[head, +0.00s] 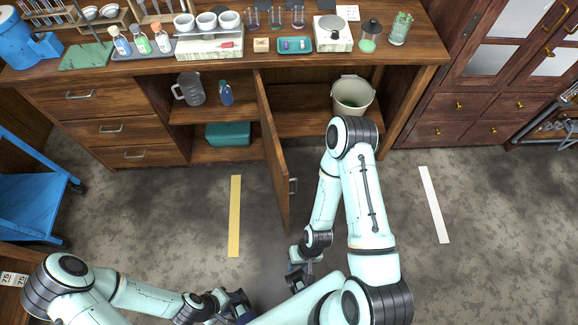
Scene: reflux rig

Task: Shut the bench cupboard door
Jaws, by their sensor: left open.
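The wooden bench cupboard door (273,150) stands wide open, swung out from the bench front towards me. Its upper hinge side is at the middle of the bench, and its metal handle (293,186) is on the right-hand face. The cupboard bay to the right of the door is exposed. My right gripper (301,268) hangs just beyond the door's outer end, apart from the handle; its jaw state is unclear. My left gripper (240,305) is open at the bottom of the head view, away from the door and partly hidden by my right arm.
A beige bucket (353,95) stands inside the right bay. A jug (190,89), a blue bottle (226,93) and a teal box (228,134) sit on the left shelves. A blue cart (30,190) is at far left.

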